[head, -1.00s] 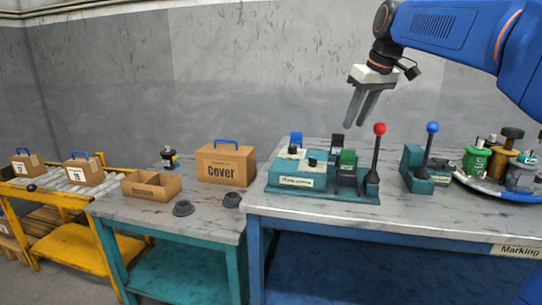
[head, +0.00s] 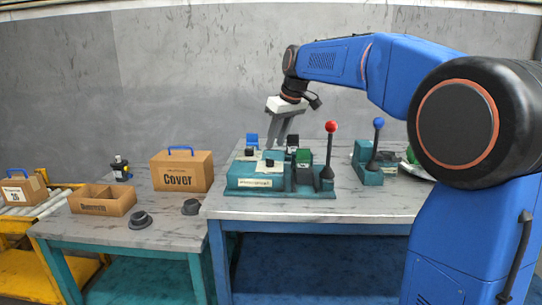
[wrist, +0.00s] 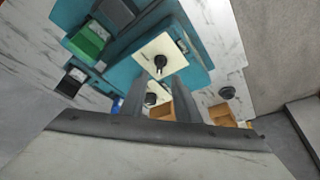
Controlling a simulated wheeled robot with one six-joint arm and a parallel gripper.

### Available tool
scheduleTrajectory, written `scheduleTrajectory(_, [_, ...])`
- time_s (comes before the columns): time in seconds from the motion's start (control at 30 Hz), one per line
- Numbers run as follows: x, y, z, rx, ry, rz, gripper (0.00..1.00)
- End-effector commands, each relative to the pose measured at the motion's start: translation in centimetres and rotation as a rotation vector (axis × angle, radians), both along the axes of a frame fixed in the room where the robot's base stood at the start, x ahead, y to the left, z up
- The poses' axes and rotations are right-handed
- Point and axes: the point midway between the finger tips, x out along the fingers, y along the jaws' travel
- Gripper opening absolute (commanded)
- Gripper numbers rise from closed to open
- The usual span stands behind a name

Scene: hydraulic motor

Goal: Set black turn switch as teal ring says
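Two black turn switches stand on white plates on the teal control box (head: 254,183). The nearer switch (head: 269,162) is right of the other switch (head: 250,151) in the head view. In the wrist view one black switch (wrist: 159,62) shows just beyond the fingertips, and another (wrist: 150,98) shows between the fingers. My gripper (head: 278,146) is above the back of the box, tilted; in the wrist view its grey fingers (wrist: 160,78) are parted with nothing held. No teal ring can be made out, and the switch markings are too small to read.
Beside the switches are a green-topped unit (head: 303,157), a red-knobbed lever (head: 329,150) and a blue-knobbed lever (head: 376,142). A Cover box (head: 181,172) and an open carton (head: 102,201) stand on the left table. The blue table's front strip is bare.

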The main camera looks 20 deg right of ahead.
Motion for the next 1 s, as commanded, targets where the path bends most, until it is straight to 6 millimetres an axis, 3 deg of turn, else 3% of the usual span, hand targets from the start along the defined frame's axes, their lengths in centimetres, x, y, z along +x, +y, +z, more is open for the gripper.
scheduleTrajectory(0.2, [1.2,0.7,-3.5,-0.001,0.003,0.000,0.29])
scheduleTrajectory(0.4, [2.0,1.1,-5.5,0.000,0.002,0.000,0.29])
scheduleTrajectory(0.83, [2.3,1.2,-6.2,0.000,0.000,0.000,0.29])
scheduleTrajectory(0.93, [2.3,1.2,-6.2,0.000,0.000,0.000,0.05])
scheduleTrajectory(1.0, [2.2,1.2,-6.2,0.000,0.000,0.000,0.00])
